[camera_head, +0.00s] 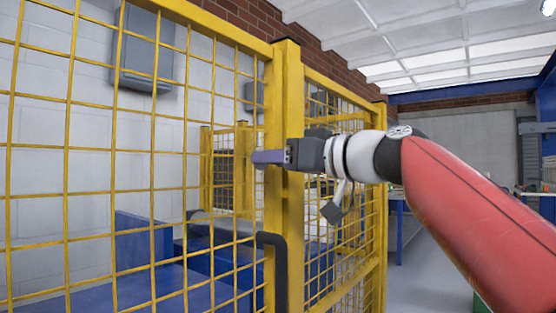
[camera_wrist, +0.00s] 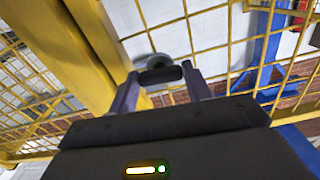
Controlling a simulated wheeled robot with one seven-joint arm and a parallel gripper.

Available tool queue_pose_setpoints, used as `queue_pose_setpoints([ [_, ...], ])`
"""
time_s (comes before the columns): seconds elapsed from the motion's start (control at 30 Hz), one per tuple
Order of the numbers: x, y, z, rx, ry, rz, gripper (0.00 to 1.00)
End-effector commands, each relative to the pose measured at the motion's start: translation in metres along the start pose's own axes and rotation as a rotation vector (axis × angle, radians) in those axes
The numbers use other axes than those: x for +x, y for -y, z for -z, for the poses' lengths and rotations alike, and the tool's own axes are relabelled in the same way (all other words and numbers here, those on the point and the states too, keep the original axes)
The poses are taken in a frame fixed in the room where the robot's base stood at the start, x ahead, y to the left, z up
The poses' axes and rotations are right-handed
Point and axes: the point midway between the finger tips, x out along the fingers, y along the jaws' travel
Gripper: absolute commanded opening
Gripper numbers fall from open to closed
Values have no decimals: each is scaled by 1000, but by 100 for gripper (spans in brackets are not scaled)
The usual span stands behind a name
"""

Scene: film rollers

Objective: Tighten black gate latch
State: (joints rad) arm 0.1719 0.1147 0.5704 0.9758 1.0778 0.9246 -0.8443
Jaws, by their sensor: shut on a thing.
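The black gate latch (camera_wrist: 161,75) shows in the wrist view as a short dark bar in front of a round grey base. It lies between the two purple-grey fingers of my gripper (camera_wrist: 162,82), which are shut on it with a wide spacing. In the head view my gripper (camera_head: 269,157) points left across the yellow gate post (camera_head: 286,90). The latch cannot be made out there, as the gripper and post cover that spot.
Yellow mesh fencing (camera_head: 120,151) spreads left of the post, and more mesh stands behind the wrist. Blue equipment (camera_head: 143,240) sits behind the fence. A grey wall box (camera_head: 146,50) hangs at the upper left. Open floor (camera_head: 425,255) shows at the right, partly behind my arm.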

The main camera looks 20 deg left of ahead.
Motion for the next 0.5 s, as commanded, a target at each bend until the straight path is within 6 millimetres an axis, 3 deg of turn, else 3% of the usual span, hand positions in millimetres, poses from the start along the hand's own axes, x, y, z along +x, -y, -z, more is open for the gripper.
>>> queue_pose_setpoints([
  [0.5, 0, 0, 2, 441, -1, 0, 26],
])
